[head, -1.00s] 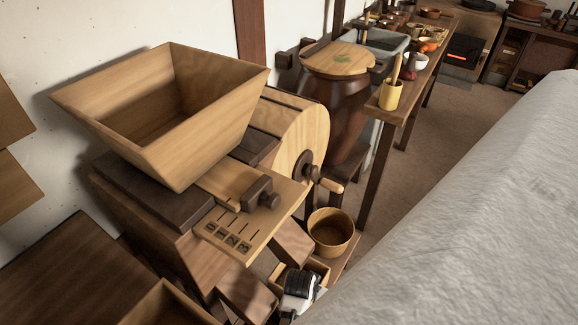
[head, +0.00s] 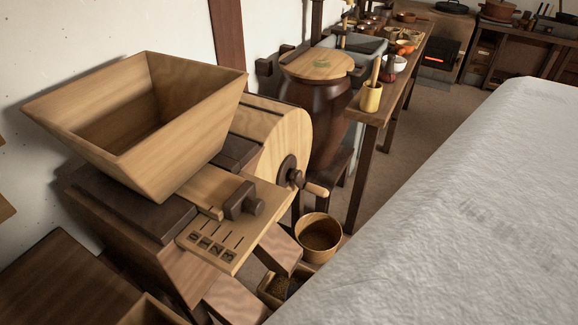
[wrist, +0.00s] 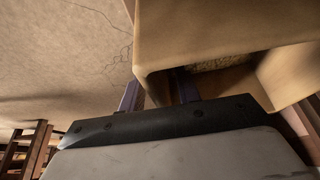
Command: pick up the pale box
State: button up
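The pale box (head: 266,291) is a small wooden open box with dark grainy stuff inside. In the head view it sits low under the mill, its right part hidden behind a pale rough surface. In the wrist view a pale box (wrist: 200,28) fills the upper right, close up, with grainy stuff showing in its opening. My gripper (wrist: 158,92) has one finger outside the box's wall and the other at its inner side. Whether the fingers press on the wall is unclear. My gripper is not visible in the head view.
A wooden mill with a hopper (head: 185,150) and crank stands over the box. A round wooden tub (head: 318,238) stands just behind it. A large pale grey rough surface (head: 440,220) fills the right. A narrow table (head: 400,80) runs behind.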

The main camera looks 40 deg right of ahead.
jog(key=shift+f, duration=0.2)
grip_shut()
jog(key=shift+d+r, duration=0.1)
jog(key=shift+w+r, duration=0.1)
jog(key=shift+r, duration=0.6)
notch_tip(320, 180, up, 2)
jog(key=shift+r, duration=0.15)
jog(key=s+d, duration=0.2)
jog(key=s, duration=0.6)
jog(key=s+d+b, duration=0.1)
jog(key=s+d, duration=0.2)
jog(key=s, duration=0.6)
jog(key=shift+s, duration=0.3)
